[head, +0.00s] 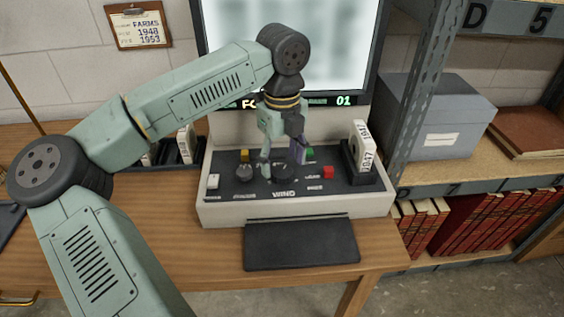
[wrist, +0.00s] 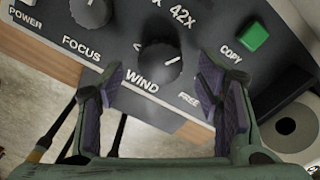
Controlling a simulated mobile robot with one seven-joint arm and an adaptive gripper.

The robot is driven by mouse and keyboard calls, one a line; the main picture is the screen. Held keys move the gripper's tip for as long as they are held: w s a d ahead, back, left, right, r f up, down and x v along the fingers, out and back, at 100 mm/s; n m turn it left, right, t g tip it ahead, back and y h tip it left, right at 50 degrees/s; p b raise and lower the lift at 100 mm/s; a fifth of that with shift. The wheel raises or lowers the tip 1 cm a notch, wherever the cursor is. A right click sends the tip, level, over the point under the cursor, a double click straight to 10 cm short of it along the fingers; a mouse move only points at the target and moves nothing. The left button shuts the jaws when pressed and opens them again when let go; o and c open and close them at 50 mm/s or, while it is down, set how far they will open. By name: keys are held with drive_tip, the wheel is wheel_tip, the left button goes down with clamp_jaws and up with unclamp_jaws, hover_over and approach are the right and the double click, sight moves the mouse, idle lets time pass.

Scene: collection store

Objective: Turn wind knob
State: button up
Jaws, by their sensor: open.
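The wind knob (wrist: 160,62) is a dark round knob on the reader's black control panel, above the printed word WIND in the wrist view. In the head view it is partly hidden by my gripper (head: 282,164). My gripper also shows in the wrist view (wrist: 161,70), open, with one purple-padded finger on each side of the knob. Gaps show between the knob and both fingers in that view. I cannot tell how far down the fingertips reach beside it.
The focus knob (wrist: 93,12) is left of the wind knob. A green copy button (wrist: 253,37) lies to the right, and a red button (head: 328,172) shows nearby. Film boxes (head: 362,150) stand at the panel's right end. The lit screen (head: 325,50) rises behind.

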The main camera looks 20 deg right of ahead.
sight(281, 174)
drive_tip(key=shift+f, duration=1.25)
drive_tip(key=shift+c, duration=0.4)
drive_tip(key=c, duration=1.1)
